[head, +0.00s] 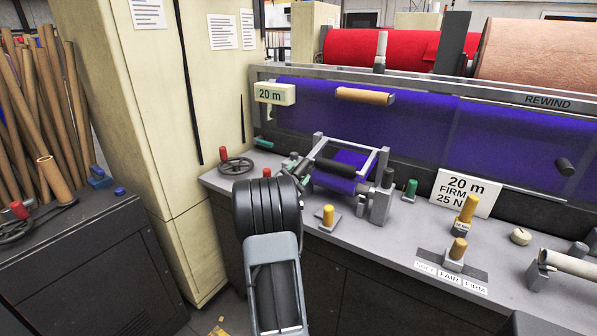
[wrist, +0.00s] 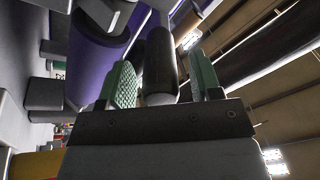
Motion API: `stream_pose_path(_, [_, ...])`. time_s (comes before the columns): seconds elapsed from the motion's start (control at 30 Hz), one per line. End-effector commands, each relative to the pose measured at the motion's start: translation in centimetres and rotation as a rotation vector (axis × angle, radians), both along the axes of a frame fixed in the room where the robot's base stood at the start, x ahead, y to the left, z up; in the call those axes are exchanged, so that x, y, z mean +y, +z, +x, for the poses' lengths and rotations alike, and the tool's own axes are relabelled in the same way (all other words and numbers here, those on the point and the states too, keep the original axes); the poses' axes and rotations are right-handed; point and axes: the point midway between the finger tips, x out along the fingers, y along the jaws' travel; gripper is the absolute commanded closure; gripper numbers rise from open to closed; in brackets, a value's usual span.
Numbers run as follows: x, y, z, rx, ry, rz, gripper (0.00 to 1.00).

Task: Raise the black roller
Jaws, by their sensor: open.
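My gripper (head: 300,168) is at the roller's left end, mostly hidden behind my black wrist in the head view. In the wrist view the black roller (wrist: 160,62) shows between the two green finger pads of my open gripper (wrist: 164,84). Gaps show between the roller and both pads. The purple roll (wrist: 97,55) is left of the left pad.
Purple felt hangs behind the frame (head: 383,165), under a 20 m sign (head: 274,94). A yellow peg (head: 328,216), a green knob (head: 410,188) and a handwheel (head: 236,164) stand nearby on the bench. A sign (head: 462,192) and a yellow lever (head: 467,210) are farther right.

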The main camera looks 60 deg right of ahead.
Motion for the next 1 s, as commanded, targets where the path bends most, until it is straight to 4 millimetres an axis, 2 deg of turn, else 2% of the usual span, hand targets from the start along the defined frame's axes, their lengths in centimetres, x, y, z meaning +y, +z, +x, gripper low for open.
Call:
stream_pose_path(0.43, [-0.62, 0.2, -0.05, 0.0, 0.001, -0.001, 0.43])
stream_pose_path(1.0, [-0.6, 0.2, -0.04, 0.0, 0.001, -0.001, 0.97])
